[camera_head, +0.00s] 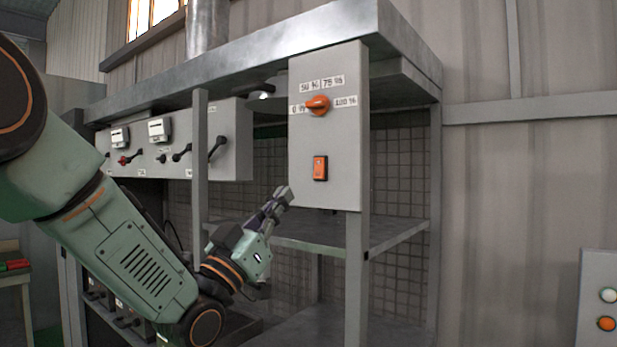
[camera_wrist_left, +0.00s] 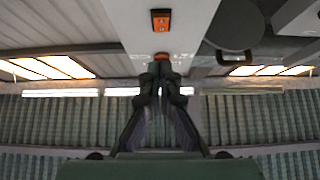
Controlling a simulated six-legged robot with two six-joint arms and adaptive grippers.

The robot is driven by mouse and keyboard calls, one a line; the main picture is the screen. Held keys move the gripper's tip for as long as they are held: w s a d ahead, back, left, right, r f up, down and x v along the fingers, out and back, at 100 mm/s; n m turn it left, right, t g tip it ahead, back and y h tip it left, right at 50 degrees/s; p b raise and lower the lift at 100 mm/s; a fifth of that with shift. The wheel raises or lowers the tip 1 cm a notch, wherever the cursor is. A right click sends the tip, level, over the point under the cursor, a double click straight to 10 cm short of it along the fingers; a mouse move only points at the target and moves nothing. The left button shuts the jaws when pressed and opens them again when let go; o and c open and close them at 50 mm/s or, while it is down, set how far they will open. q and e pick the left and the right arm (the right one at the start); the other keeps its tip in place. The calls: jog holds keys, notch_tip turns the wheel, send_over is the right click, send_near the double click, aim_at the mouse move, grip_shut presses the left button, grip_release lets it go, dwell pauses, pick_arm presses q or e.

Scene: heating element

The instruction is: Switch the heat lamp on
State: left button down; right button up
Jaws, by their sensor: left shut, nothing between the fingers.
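A grey control box (camera_head: 329,190) hangs at the front of a metal rack. It carries an orange rotary knob (camera_head: 318,105) with percent labels around it, and an orange rocker switch (camera_head: 320,168) below. My left gripper (camera_head: 283,194) is shut and empty, lower left of the rocker switch and apart from it in the head view. In the left wrist view, the shut fingers (camera_wrist_left: 160,72) overlap the knob (camera_wrist_left: 162,56), and the rocker switch (camera_wrist_left: 160,20) shows above them. Which way the rocker is set is too small to tell. My right gripper is not in view.
A longer grey panel (camera_head: 228,150) with levers and meters is at the left under the rack's top (camera_head: 270,48). A shelf (camera_head: 395,237) lies below the control box. Another box (camera_head: 597,300) with white and orange buttons is at the lower right.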

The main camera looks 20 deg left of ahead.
aim_at(318, 175)
pick_arm(q)
jog(key=w+r+p, duration=0.1)
jog(key=w, duration=0.1)
jog(key=w+d+r+p, duration=0.1)
jog(key=w, duration=0.1)
jog(key=w+d+r+p, duration=0.1)
jog(key=w, duration=0.2)
jog(key=shift+d, duration=0.25)
jog(key=shift+w+d+f, duration=0.1)
jog(key=shift+w, duration=0.3)
jog(key=f+b, duration=0.1)
jog(key=b, duration=0.2)
jog(key=shift+w+d+t, duration=0.1)
jog(key=shift+w+t, duration=0.25)
jog(key=shift+t, duration=0.05)
jog(key=shift+w+r, duration=0.2)
jog(key=shift+r, duration=0.1)
jog(key=shift+s, duration=0.1)
